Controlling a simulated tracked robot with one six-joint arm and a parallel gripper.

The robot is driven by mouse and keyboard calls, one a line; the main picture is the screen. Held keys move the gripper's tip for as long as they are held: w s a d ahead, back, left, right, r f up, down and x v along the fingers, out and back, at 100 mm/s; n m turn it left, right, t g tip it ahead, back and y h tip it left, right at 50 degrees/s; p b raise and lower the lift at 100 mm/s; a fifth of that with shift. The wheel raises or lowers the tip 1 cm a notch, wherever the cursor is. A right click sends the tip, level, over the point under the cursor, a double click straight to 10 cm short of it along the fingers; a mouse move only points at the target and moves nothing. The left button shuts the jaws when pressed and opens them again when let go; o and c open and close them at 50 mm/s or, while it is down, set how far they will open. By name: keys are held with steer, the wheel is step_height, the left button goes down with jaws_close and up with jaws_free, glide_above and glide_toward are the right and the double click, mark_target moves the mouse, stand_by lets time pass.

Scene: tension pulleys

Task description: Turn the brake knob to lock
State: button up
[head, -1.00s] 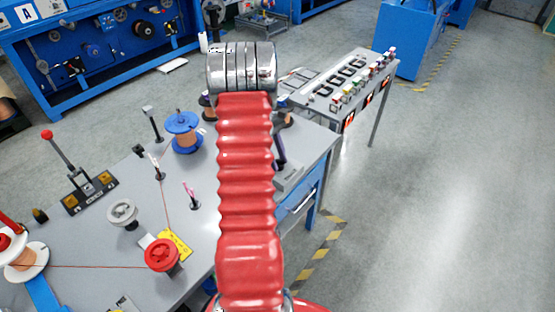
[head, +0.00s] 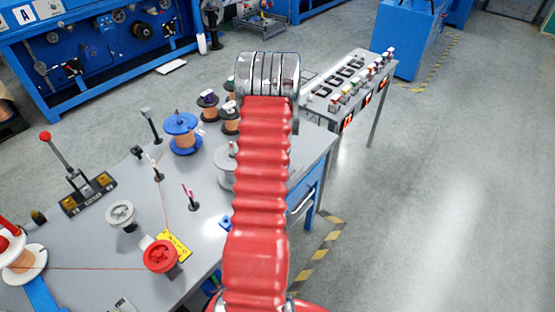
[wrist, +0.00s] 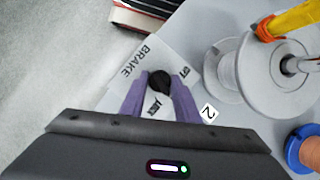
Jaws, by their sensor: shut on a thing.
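The black brake knob (wrist: 160,82) stands on a white plate (wrist: 125,80) printed "BRAKE" in the wrist view. Smaller labels lie on both sides of the knob, partly covered and hard to read. My gripper (wrist: 160,88) has its two purple fingers on either side of the knob, shut on it. The knob's pointing direction is not clear. In the head view my red arm hides the gripper, the knob and the plate.
A grey spool (wrist: 240,75) stands close right of the plate, with a yellow piece (wrist: 290,20) above it. A blue spool (head: 182,133), a red-knobbed wheel (head: 160,256) and a red-balled lever (head: 68,158) stand on the grey table.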

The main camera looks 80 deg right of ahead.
steer(key=m+t, duration=0.1)
steer(key=m, duration=0.3)
steer(key=shift+s+m+t, duration=0.2)
steer(key=shift+m+t, duration=0.1)
steer(key=shift+t, duration=0.1)
steer(key=shift+m+t+h, duration=0.4)
steer(key=shift+m+t, duration=0.2)
steer(key=shift+m, duration=1)
steer(key=o, duration=1)
steer(key=shift+o, duration=0.2)
steer(key=shift+r, duration=0.1)
steer(key=v, duration=1.3)
steer(key=shift+s+r, duration=0.15)
steer(key=shift+s, duration=0.1)
steer(key=shift+w, duration=0.1)
